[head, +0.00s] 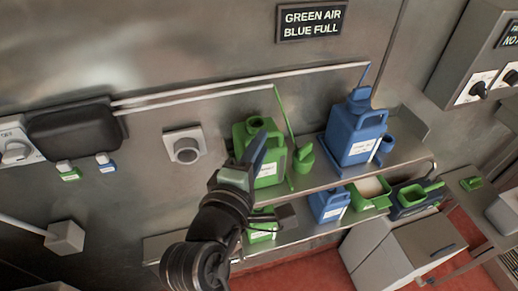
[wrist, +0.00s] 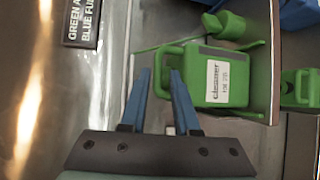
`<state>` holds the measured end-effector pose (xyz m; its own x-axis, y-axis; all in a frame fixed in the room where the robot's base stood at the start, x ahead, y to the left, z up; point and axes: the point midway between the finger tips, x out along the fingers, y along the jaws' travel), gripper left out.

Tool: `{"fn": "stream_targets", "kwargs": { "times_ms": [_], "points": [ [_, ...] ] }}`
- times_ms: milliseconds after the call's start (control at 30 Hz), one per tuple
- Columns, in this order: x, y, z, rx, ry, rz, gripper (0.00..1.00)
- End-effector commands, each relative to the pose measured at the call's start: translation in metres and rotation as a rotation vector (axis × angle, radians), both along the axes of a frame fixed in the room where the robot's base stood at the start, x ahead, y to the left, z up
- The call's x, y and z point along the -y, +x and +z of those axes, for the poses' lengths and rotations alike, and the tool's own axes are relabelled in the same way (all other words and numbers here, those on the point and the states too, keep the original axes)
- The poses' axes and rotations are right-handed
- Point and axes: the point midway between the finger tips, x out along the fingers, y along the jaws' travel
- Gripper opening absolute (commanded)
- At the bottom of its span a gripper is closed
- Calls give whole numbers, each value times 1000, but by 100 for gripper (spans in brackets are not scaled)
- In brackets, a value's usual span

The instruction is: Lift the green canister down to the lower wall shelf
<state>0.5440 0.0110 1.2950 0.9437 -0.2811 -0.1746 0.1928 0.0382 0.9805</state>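The large green canister (head: 268,170) stands on the upper wall shelf (head: 310,178), left of a large blue canister (head: 352,135). It also shows in the wrist view (wrist: 222,80), with a white label and its loop handle toward my fingers. My gripper (head: 256,146) is in front of the canister's left side in the head view. In the wrist view my gripper (wrist: 160,72) is open, its blue fingers apart. The handle's near bar appears between and just beyond the fingertips; contact cannot be told. The lower wall shelf (head: 290,238) runs below, partly hidden by my arm.
A small green canister (head: 263,232), a small blue canister (head: 329,205) and a green bin (head: 369,194) stand on the lower shelf. A green cup (head: 303,160) and thin green pipe (head: 284,125) are right beside the large canister. A wall sign (head: 311,20) hangs above.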

Motion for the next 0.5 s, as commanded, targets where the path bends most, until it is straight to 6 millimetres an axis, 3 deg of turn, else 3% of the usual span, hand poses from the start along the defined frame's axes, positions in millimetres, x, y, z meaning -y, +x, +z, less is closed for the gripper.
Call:
{"fn": "stream_targets", "kwargs": {
  "times_ms": [233, 500],
  "points": [
    [7, 31, -1, -1, 0, -2, 30],
    [9, 38, -5, 0, 2, 0, 30]
  ]
}}
